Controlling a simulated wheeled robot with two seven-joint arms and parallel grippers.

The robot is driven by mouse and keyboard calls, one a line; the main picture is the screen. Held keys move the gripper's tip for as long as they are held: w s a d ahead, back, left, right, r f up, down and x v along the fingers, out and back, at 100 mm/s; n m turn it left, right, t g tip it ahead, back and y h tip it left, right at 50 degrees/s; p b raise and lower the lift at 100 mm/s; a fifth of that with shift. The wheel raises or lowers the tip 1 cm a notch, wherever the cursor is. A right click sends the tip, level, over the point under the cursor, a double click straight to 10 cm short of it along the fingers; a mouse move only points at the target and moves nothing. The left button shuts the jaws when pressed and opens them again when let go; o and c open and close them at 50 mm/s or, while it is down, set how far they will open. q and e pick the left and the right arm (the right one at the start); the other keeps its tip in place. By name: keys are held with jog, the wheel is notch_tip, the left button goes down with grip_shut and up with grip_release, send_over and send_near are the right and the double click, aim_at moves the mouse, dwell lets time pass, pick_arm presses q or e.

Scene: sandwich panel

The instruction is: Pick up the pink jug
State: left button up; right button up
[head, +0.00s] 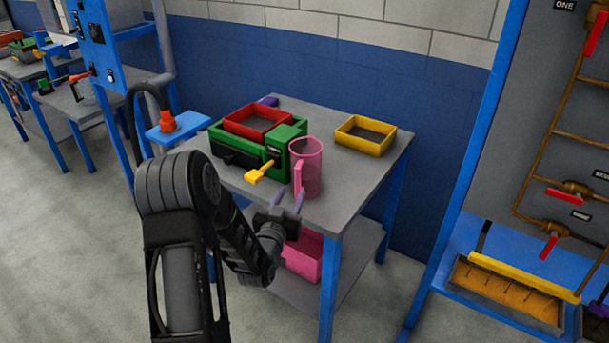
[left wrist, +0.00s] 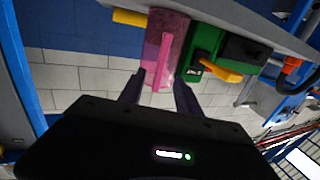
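The pink jug (head: 309,168) stands upright near the front edge of the grey table, with its handle (head: 297,178) facing left and toward me. In the left wrist view the jug (left wrist: 173,45) appears upside down, beyond the fingertips, with the handle roughly in line with the gap. My left gripper (head: 288,200) is in front of the jug, at the table's front edge. Its two fingers (left wrist: 160,80) are apart with nothing held between them; the wrist view does not show clear contact with the jug. My right gripper is in neither view.
A green machine (head: 290,134) with a yellow lever (head: 260,172) and a red tray (head: 258,121) stands just left of the jug. A yellow tray (head: 378,148) lies behind it to the right. The table's front right area is clear. A pink bin (head: 303,258) sits on the lower shelf.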

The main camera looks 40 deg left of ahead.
aim_at(297, 182)
pick_arm(q)
jog(key=shift+p+x, duration=0.35)
jog(key=shift+x, duration=0.95)
jog(key=shift+w, duration=0.25)
jog(key=p+x, duration=0.2)
jog(key=x, duration=0.2)
jog(key=shift+w+r, duration=0.1)
jog(key=shift+w+a, duration=0.15)
jog(key=shift+w, duration=0.1)
